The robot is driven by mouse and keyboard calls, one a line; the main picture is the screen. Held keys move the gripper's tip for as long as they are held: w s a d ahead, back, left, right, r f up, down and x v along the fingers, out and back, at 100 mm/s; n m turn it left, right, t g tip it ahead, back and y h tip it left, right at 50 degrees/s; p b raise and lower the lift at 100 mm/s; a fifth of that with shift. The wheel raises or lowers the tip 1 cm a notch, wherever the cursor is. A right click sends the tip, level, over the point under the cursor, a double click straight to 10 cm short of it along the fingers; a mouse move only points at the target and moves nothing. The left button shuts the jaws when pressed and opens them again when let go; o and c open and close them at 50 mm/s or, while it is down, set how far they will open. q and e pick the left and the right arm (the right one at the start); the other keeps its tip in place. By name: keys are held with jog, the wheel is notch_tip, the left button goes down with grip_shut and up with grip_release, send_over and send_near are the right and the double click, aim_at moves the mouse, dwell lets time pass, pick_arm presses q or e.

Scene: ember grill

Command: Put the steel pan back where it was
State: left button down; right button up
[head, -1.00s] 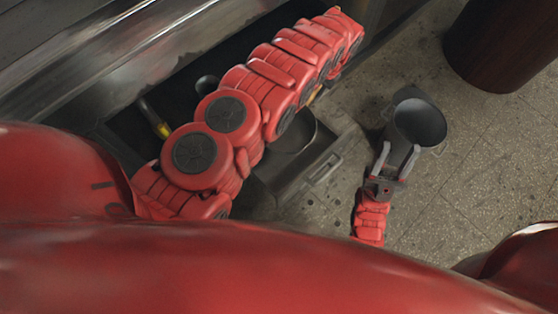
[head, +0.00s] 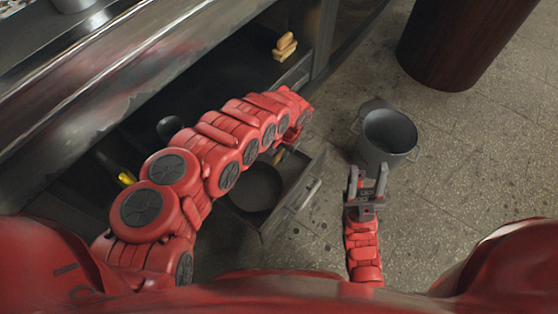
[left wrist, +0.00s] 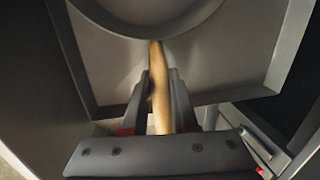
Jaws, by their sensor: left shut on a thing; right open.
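The steel pan (head: 255,187) is a dark round pan inside the open drawer (head: 305,193), partly hidden by my left arm in the head view. In the left wrist view, the rounded pan (left wrist: 150,22) shows at the top, within the drawer walls. My left gripper (left wrist: 160,78) is shut on its wooden handle (left wrist: 158,105). In the head view, my left gripper (head: 284,149) is mostly hidden at the arm's end. I cannot tell whether the pan touches the drawer floor. My right gripper (head: 368,170) is open, right beside a grey pot.
The grey pot (head: 390,134) stands on the tiled floor right of the drawer. A dark brown round bin (head: 450,45) stands beyond it. A steel counter (head: 130,60) runs along the upper left, with tan blocks (head: 285,44) on a shelf beneath. Floor at the right is clear.

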pick_arm(q)
notch_tip(320, 180, down, 3)
jog(key=shift+r+b, duration=0.15)
jog(key=shift+b, duration=0.25)
jog(key=shift+r, duration=0.2)
jog(key=c, duration=1.1)
grip_release()
jog(key=shift+f, duration=0.2)
jog(key=shift+c, duration=0.2)
jog(key=o, duration=0.5)
jog(key=shift+c, duration=0.2)
